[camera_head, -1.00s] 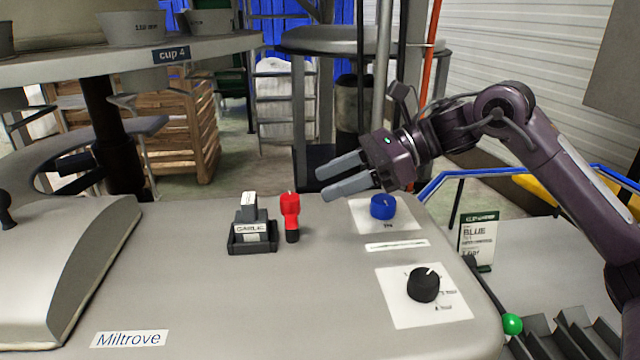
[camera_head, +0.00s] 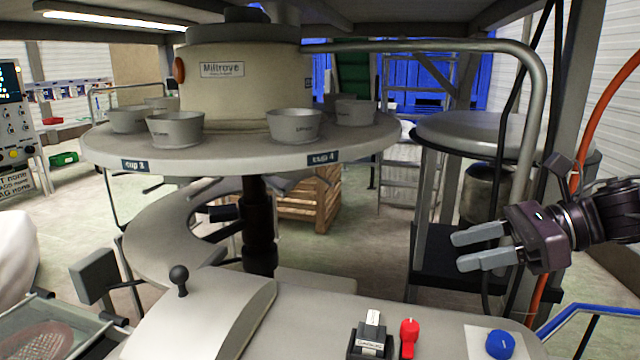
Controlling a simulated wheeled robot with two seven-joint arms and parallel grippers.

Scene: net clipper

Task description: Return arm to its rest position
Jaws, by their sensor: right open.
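My right gripper (camera_head: 480,250) is at the right of the head view, with its two grey fingers pointing left and a gap between them. It is open and empty, held in the air above and beyond the back edge of the grey console (camera_head: 310,320). It touches nothing that I can see. The blue knob (camera_head: 500,344) on the console is below it, apart from the fingers. My right arm comes in from the right edge; most of it is outside the picture. My left gripper is not in view.
A red switch (camera_head: 409,335) and a black block with a label (camera_head: 371,342) stand on the console. A round table (camera_head: 220,150) with several grey cups is behind. A bent grey pipe (camera_head: 535,90), an orange hose (camera_head: 606,85) and a blue rail (camera_head: 590,309) are near my right arm.

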